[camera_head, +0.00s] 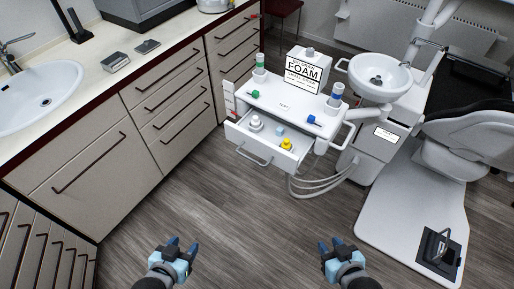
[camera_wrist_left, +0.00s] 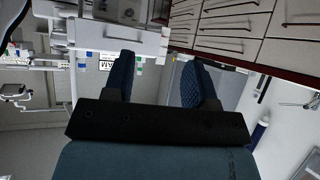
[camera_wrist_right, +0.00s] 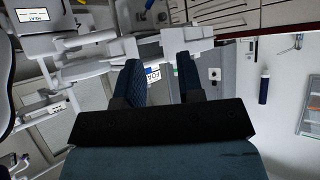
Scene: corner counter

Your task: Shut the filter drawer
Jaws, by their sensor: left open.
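A drawer (camera_head: 262,147) stands pulled out of the front of the white cart (camera_head: 268,101); I cannot read any filter label on it. It has a bar handle (camera_head: 250,158) on its front. Inside lie a white bottle-like item (camera_head: 255,122), a light blue block (camera_head: 280,131) and a yellow item (camera_head: 287,144). My left gripper (camera_head: 175,243) is open and empty, low in front of the cart and left of the drawer. My right gripper (camera_head: 331,247) is open and empty, low and right of the drawer. Both are well apart from the cart.
On the cart stand a FOAM box (camera_head: 303,73) and bottles. Hoses (camera_head: 318,186) hang at its right, beside the dental unit with a basin (camera_head: 380,76). Counter cabinets (camera_head: 88,170) line the left. The floor (camera_head: 225,205) between my grippers and the cart is clear.

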